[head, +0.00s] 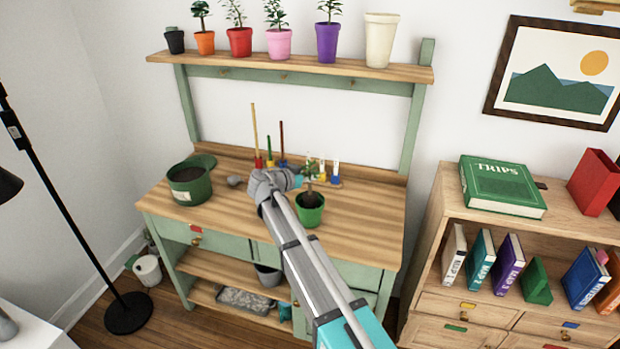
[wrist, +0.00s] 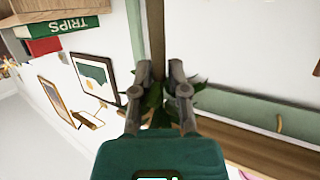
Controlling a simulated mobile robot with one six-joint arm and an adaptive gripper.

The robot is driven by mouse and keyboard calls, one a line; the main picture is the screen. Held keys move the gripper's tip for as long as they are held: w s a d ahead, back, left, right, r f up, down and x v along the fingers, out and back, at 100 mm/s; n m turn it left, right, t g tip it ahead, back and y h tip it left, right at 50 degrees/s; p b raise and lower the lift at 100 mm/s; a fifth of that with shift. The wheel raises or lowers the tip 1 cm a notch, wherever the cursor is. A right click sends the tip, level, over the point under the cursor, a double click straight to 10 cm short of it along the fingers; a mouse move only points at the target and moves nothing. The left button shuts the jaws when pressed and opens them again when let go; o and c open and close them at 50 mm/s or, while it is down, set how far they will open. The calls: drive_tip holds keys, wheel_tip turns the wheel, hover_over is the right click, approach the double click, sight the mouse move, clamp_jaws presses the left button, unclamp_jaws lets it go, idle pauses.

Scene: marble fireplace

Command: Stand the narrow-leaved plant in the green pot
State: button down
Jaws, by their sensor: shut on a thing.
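A leafy plant (head: 309,171) with a thin stem rises above a bright green pot (head: 310,209) on the workbench. My gripper (head: 297,178) is at the plant's upper part, level with its leaves and above the pot rim. In the wrist view, my gripper's fingers (wrist: 160,72) are close together, with dark green leaves (wrist: 155,108) between and around them. My gripper is shut on the plant. The plant looks upright and lines up with the pot's mouth. I cannot tell whether its base rests in the pot; the wrist view does not show the pot.
A dark green tub (head: 190,190) of soil stands at the bench's left. Several brushes (head: 270,150) stand behind my gripper. The upper shelf (head: 300,66) holds several potted plants and an empty cream pot (head: 380,40). Bare bench top (head: 365,215) lies to the right. A bookcase (head: 470,225) stands beyond.

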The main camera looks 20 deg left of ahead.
drive_tip(key=shift+f+b, duration=0.6)
drive_tip(key=c, duration=0.6)
unclamp_jaws()
drive_tip(key=shift+c, duration=0.2)
drive_tip(key=shift+r, duration=0.15)
drive_tip(key=shift+r+p, duration=0.6)
drive_tip(key=shift+p, duration=0.15)
drive_tip(key=p+v, duration=0.3)
drive_tip(key=v, duration=0.9)
drive_tip(key=shift+d+f, duration=0.1)
drive_tip(key=shift+f, duration=0.05)
